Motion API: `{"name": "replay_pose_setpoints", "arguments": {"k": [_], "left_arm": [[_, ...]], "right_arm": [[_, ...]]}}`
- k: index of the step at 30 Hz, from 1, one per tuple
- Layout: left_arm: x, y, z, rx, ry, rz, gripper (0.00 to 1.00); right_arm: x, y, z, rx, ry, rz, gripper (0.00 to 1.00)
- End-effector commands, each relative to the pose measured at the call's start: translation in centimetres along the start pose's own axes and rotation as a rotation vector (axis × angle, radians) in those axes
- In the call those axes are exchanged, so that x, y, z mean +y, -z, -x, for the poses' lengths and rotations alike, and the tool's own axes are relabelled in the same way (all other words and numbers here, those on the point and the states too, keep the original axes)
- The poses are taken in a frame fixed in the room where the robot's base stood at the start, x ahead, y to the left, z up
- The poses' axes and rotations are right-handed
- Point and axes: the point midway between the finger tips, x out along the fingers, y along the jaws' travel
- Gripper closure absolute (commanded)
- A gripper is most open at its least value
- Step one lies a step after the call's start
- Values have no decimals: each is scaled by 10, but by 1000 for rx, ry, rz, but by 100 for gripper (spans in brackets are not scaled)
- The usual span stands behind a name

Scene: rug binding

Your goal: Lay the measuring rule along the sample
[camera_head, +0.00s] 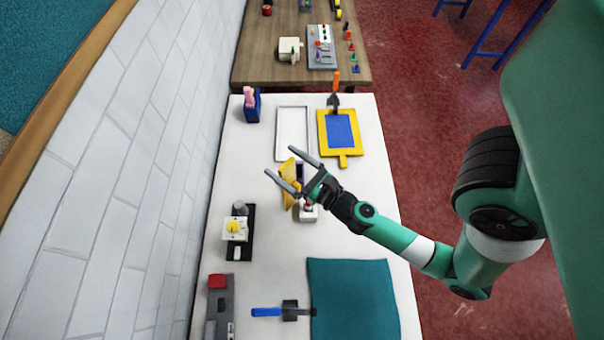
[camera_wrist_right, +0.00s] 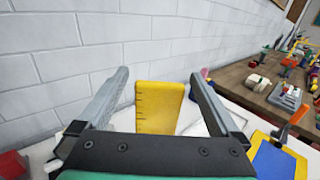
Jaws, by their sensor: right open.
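The yellow measuring rule (camera_wrist_right: 158,105) with dark tick marks stands upright in the right wrist view, seen between my open fingers. In the head view the yellow rule (camera_head: 289,200) is partly hidden by my right gripper (camera_head: 280,160), which is open over it. I cannot tell whether the fingers touch it. A blue rectangular piece (camera_head: 342,131) lies on a yellow board with a handle, farther back. A teal cloth (camera_head: 353,300) lies flat at the front right of the table. I cannot tell which of these two is the sample. My left gripper is not in view.
The white table (camera_head: 260,277) runs beside a white brick wall. A white tray (camera_head: 293,133), a blue holder (camera_head: 251,106), a black-based device (camera_head: 237,231) and a grey block with a red part (camera_head: 219,305) stand on it. A wooden table (camera_head: 265,72) is behind.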

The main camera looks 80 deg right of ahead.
Motion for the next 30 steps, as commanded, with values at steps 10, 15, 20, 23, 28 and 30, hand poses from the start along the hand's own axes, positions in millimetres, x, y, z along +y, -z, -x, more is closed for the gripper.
{"name": "replay_pose_setpoints", "arguments": {"k": [10,15,20,23,28,30], "left_arm": [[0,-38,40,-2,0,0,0],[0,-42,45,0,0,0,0],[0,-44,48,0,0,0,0],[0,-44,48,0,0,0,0],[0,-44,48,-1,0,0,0],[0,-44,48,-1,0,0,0]], "right_arm": [[4,5,76,5,-11,0,1],[4,5,86,7,-9,1,1],[1,2,91,2,-4,0,1],[0,1,92,1,-2,-1,1],[0,1,92,0,1,-1,1],[0,1,92,0,1,-1,1]]}}
